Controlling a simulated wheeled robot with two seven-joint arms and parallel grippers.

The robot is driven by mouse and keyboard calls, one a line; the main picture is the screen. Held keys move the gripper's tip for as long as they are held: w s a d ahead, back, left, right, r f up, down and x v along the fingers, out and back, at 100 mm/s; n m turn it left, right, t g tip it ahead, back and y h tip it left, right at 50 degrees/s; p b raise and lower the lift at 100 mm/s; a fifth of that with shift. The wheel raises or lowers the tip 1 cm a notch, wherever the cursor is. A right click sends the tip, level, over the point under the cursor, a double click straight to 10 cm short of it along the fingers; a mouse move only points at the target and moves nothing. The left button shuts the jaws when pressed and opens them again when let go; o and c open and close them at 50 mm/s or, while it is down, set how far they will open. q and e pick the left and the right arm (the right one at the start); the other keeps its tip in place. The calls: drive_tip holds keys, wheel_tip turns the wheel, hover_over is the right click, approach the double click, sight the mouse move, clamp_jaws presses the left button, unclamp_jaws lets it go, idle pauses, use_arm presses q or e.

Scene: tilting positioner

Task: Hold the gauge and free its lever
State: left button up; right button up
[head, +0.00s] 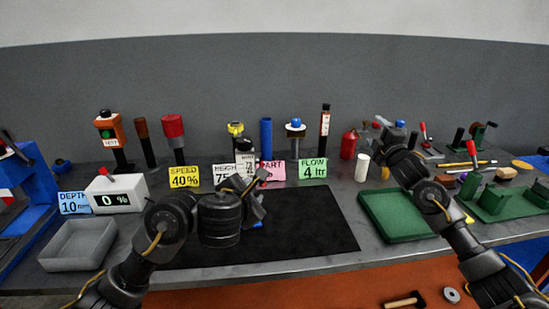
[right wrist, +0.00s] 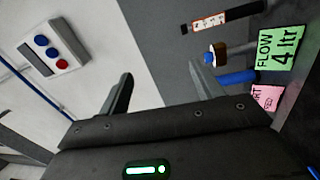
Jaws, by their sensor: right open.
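A white box with a display reading 0 % (head: 118,194) and a small red part on top stands at the left of the bench; it looks like the gauge, but I cannot be sure. I cannot make out how its lever is held. My left gripper (head: 256,192) is over the black mat, to the right of the box and apart from it; its jaw gap is unclear. My right gripper (head: 385,126) is raised over the bench's right half. In the right wrist view its fingers (right wrist: 165,78) are apart with nothing between them.
A grey tray (head: 75,262) lies in front of the box. The black mat (head: 310,235) is mostly clear. A green tray (head: 398,232) lies right of it. A wall panel with buttons (right wrist: 50,50) shows too.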

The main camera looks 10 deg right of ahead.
drive_tip(key=a+r+n+y, duration=0.2)
drive_tip(key=a+n+y, duration=0.2)
drive_tip(key=a+n, duration=0.6)
drive_tip(key=n+g+y, duration=0.5)
drive_tip(key=n+y, duration=0.2)
drive_tip(key=n, duration=1)
approach(249, 146)
drive_tip(key=w, duration=0.1)
drive_tip(key=x, duration=1.1)
drive_tip(key=shift+a, duration=0.35)
